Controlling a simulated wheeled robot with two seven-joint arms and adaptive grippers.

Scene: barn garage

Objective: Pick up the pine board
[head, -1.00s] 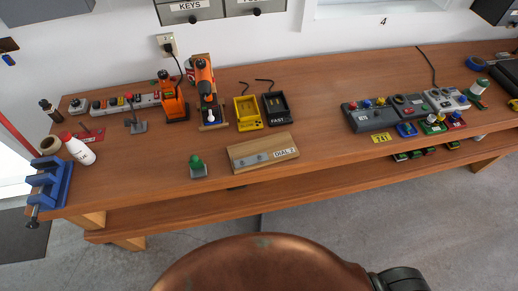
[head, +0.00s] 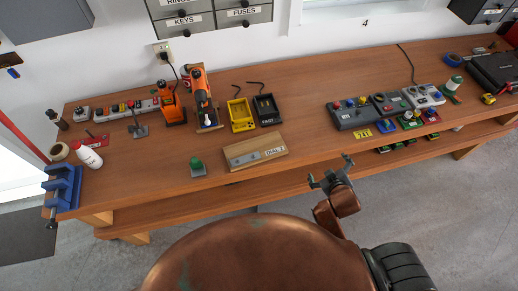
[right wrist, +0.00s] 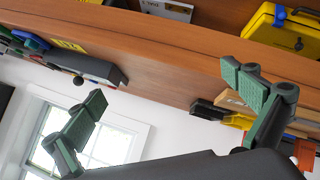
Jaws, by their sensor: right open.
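The pine board (head: 240,161) lies near the front edge of the workbench, left of centre in the head view. A pale wooden piece there, probably the board (right wrist: 232,101), is partly hidden behind the right-hand finger. My left gripper is not in view.
The workbench (head: 290,165) has a lower shelf. A green button (head: 197,166) stands left of the board. Yellow (head: 241,115) and black (head: 266,108) chargers stand behind it. A control box (head: 355,113) and "241" tag (head: 362,133) are to the right. Bare wood lies between.

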